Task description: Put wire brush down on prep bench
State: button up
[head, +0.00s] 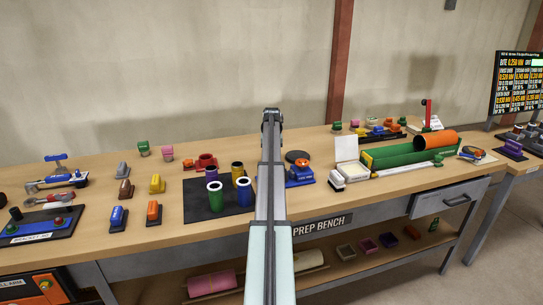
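The prep bench (348,203) is a long wooden-topped table with a "PREP BENCH" label on its front edge. My arm rises from the bottom middle of the head view, across the bench. My gripper (271,113) is at its far end, small and dark against the wall. I cannot tell whether its fingers are open or shut, or whether it holds anything. I cannot pick out the wire brush for certain; it may be hidden by the arm or be among the small tools.
Green, yellow and blue cylinders stand on a dark mat (198,207) left of my arm. Small coloured blocks and clamps fill the left side. A green trough (400,155) with an orange pipe (435,141) lies at right. The front strip right of my arm is bare.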

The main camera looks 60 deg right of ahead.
dwell(0.4)
jog(key=o, duration=1.8)
jog(key=shift+f, duration=0.1)
jog(key=shift+r, duration=3.55)
